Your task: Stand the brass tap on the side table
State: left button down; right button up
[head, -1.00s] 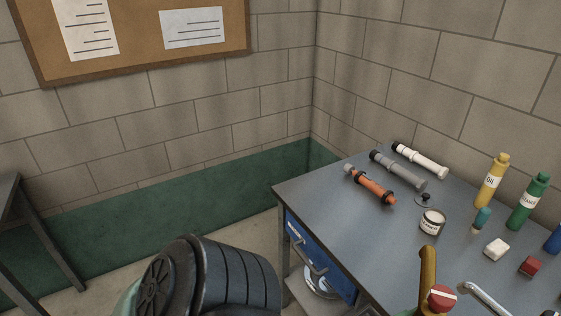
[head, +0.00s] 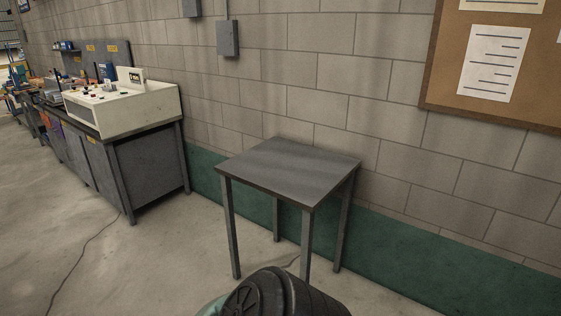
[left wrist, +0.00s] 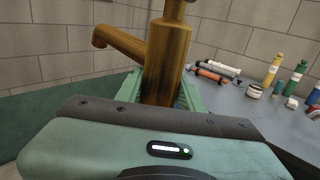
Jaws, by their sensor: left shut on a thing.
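The brass tap (left wrist: 168,55) fills the upper middle of the left wrist view, its spout (left wrist: 115,40) pointing left. Its top is cut off by the picture edge, and its lower end is hidden behind my gripper. My left gripper (left wrist: 162,92) is shut on the tap's body, with a green finger on each side. The side table (head: 290,165) is a small grey table with thin legs in the middle of the head view, against the wall. Its top is bare. My right gripper is in neither view.
A dark workbench (head: 150,170) with a cream control box (head: 125,105) stands left of the side table. A cable (head: 85,245) lies on the open floor. The left wrist view shows a grey bench (left wrist: 240,105) with an orange tube (left wrist: 212,76) and bottles at right.

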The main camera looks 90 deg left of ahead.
aim_at(293, 164)
jog(key=i+j+u, duration=0.1)
jog(key=j+u, duration=0.3)
jog(key=i+j+u, duration=0.15)
jog(key=j+u, duration=0.3)
jog(key=i+j+u, duration=0.15)
jog(key=u, duration=0.25)
jog(key=i+j+u, duration=0.2)
jog(key=u, duration=0.2)
jog(key=i+j, duration=0.2)
jog(key=i, duration=0.15)
jog(key=i+j+u, duration=0.1)
jog(key=i, duration=0.25)
jog(key=i+j, duration=0.25)
jog(key=i+j+u, duration=0.05)
jog(key=i, duration=0.05)
